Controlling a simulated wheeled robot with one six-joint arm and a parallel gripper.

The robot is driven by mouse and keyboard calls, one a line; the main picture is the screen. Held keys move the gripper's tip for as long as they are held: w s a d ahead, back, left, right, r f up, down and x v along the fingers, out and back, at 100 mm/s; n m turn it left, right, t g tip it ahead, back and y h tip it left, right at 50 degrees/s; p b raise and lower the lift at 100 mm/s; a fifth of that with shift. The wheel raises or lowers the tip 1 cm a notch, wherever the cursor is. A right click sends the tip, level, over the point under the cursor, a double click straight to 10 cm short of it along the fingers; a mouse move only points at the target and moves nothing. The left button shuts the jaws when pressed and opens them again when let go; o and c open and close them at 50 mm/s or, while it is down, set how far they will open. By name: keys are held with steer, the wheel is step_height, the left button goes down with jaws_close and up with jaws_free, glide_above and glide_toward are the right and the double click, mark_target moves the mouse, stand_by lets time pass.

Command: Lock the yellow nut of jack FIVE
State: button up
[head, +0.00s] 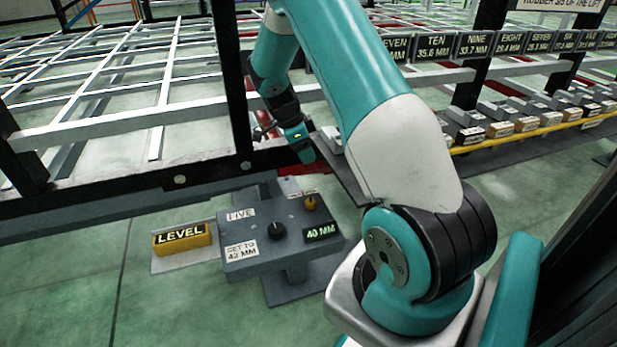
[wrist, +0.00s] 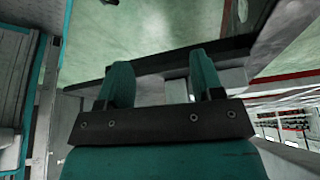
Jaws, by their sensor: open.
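The panel of jack FIVE (head: 285,258) is a grey box on a pedestal in the head view, labelled "FIVE" and "SET TO 42 MM". A black knob (head: 276,231) sits at its middle. The small yellow nut (head: 310,203) stands at its back right, by a small label. A display (head: 320,232) reads "40 MM". My gripper (head: 305,148) is above and behind the panel, apart from the nut. In the wrist view my gripper (wrist: 163,85) shows two teal fingers spread apart with nothing between them.
A yellow "LEVEL" block (head: 182,239) lies on a plate left of the panel. The chassis's dark side beam (head: 110,188) runs behind it. More jacks with a yellow rail (head: 540,130) stand at the right. The floor in front left is clear.

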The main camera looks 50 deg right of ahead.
steer(key=a+f+n+t+h+b, duration=0.1)
steer(key=a+f+n+t+b, duration=0.25)
steer(key=n+b, duration=0.55)
steer(key=b, duration=0.6)
glide_toward(310, 201)
steer(key=x, duration=0.9)
steer(key=shift+d+f, duration=0.15)
steer(key=shift+f, duration=0.1)
